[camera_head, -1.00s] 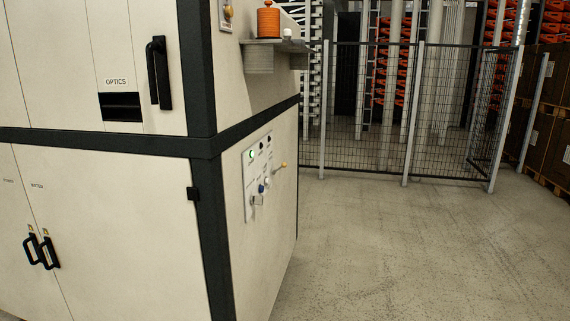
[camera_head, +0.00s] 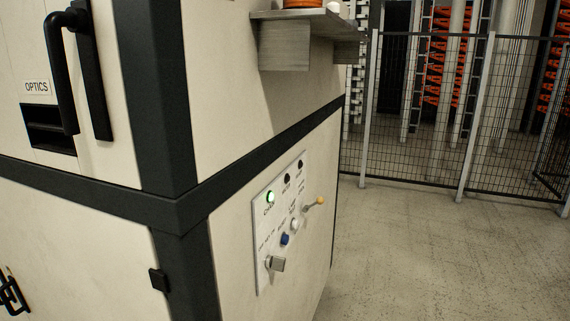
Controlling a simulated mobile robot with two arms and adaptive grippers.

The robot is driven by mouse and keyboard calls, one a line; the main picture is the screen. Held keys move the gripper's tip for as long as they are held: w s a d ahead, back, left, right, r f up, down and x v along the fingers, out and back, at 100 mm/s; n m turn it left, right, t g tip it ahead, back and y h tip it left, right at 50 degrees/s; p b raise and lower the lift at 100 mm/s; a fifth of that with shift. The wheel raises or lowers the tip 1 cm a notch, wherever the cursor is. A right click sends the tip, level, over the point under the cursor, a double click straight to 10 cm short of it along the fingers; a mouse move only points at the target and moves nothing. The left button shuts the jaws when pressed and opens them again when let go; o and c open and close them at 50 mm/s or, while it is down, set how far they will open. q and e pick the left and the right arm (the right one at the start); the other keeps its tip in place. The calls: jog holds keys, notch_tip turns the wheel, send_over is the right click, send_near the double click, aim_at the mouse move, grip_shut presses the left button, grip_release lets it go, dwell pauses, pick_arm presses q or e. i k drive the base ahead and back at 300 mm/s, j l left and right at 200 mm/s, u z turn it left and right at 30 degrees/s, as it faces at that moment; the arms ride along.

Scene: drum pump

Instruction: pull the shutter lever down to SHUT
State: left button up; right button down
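A white control panel (camera_head: 279,225) is mounted on the right side face of the cream cabinet. A lever with a yellow-orange knob (camera_head: 320,200) sticks out to the right from the panel's right edge, its arm close to level and tilted slightly up. Its labels are too small to read, so I cannot tell which one marks SHUT. The panel also bears a lit green lamp (camera_head: 271,197), dark round parts, a blue button (camera_head: 285,239), a white button and a grey switch or key block (camera_head: 276,263). Neither of my grippers is in view.
The cabinet's dark corner post (camera_head: 165,100) stands close at left. A grey shelf (camera_head: 285,40) with an orange item juts out above the panel. A black OPTICS door handle (camera_head: 70,70) sticks out at upper left. Clear concrete floor (camera_head: 430,250) lies right, before a mesh fence (camera_head: 420,120).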

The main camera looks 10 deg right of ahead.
aim_at(319, 201)
jog(key=i+l+u, duration=0.4)
jog(key=i+l, duration=0.3)
jog(key=i, duration=0.1)
